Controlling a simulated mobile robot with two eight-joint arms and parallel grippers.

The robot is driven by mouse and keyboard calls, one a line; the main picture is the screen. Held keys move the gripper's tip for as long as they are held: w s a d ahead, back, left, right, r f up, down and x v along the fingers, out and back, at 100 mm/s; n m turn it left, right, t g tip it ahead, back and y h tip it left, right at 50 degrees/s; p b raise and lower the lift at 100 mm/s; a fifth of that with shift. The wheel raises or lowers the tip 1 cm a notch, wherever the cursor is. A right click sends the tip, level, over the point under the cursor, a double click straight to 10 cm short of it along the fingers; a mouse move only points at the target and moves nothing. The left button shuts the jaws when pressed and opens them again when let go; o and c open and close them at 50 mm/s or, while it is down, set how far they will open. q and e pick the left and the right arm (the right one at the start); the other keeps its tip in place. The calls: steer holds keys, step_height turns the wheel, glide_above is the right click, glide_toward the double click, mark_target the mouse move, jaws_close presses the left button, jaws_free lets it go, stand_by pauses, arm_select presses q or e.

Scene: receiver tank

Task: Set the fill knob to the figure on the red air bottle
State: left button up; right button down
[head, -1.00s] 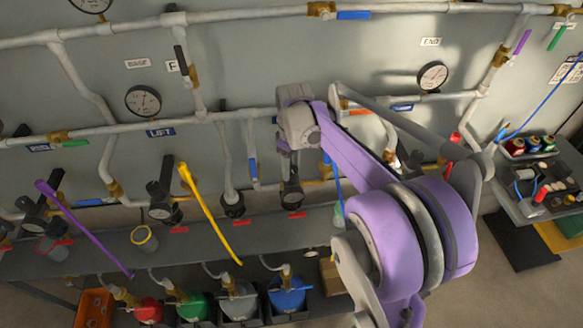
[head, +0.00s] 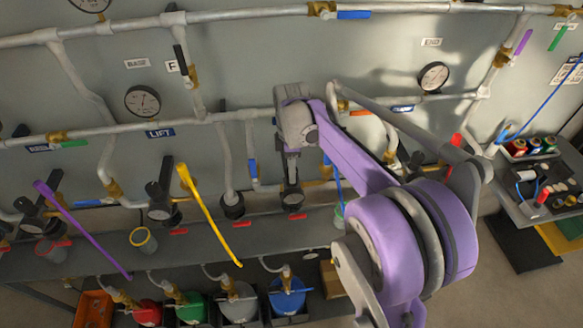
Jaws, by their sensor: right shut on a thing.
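My right gripper (head: 291,178) reaches down from its grey wrist to a dark round knob (head: 292,200) on the pipework and is shut on it. The fingers and wrist hide part of the knob, and I cannot read its setting. A red tag sits just below it. The red air bottle (head: 148,313) stands under the shelf at the lower left, partly cut off by the shelf and the frame edge. No figure on it is readable. My left gripper is not in view.
Green (head: 194,307), grey (head: 238,304) and blue bottles (head: 288,300) stand beside the red one. Long purple (head: 80,228) and yellow levers (head: 208,213) stick out left of my gripper. Gauges and pipes cover the wall. A tray of small parts (head: 519,190) is at right.

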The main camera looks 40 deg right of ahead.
stand_by(0.5)
steer(key=shift+c, duration=1.8)
jaws_free()
step_height(320, 180, up, 11)
steer(key=shift+w+p, duration=0.15)
steer(key=shift+p, duration=0.2)
steer(key=shift+d+f, duration=0.1)
steer(key=s+a+f+m+t, duration=0.6)
steer(key=s+a+f+m, duration=0.5)
steer(key=s+a, duration=0.5)
step_height(320, 180, down, 3)
steer(key=shift+a+r, duration=0.15)
steer(key=shift+a, duration=0.3)
